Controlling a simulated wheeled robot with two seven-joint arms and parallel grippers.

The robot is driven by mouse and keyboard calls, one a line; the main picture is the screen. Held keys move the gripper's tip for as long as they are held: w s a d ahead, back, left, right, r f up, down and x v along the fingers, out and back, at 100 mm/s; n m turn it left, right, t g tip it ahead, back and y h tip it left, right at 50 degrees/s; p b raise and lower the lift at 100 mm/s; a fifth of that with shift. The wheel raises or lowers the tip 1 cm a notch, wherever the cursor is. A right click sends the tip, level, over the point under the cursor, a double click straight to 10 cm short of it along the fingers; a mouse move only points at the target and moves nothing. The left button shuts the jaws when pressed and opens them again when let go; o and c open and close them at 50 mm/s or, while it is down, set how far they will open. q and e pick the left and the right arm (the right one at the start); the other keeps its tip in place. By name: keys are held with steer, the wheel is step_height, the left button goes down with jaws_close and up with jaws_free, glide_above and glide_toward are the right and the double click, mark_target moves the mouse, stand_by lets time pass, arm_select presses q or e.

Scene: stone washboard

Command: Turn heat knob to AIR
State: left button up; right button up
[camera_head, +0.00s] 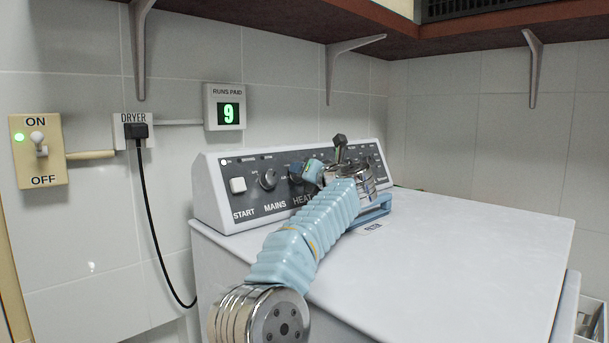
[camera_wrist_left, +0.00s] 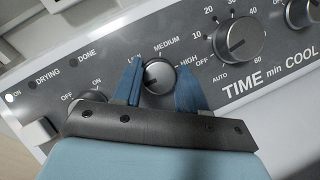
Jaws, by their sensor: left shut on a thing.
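In the left wrist view the heat knob (camera_wrist_left: 160,77) is a round silver knob with a dark rim, with LOW, MEDIUM and HIGH printed around it. An AIR mark does not show; fingers and gripper body hide part of the dial's surround. A dark pointer mark on the knob seems to face left, near LOW. My left gripper (camera_wrist_left: 161,84) has one blue finger on each side of the knob and is shut on it. In the head view my left gripper (camera_head: 306,173) is at the panel above the HEAT label and mostly hides the knob. My right gripper is not in view.
The mains knob (camera_head: 267,179) and START button (camera_head: 238,185) are left of the heat knob. The time knob (camera_wrist_left: 237,42) is close on its right. A shelf (camera_head: 290,20) with brackets hangs above.

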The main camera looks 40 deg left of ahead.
arm_select(q)
steer(key=o, duration=1.1)
steer(key=shift+c, duration=0.2)
steer(key=b+v, duration=0.3)
steer(key=v, duration=1.1)
steer(key=shift+f, duration=0.1)
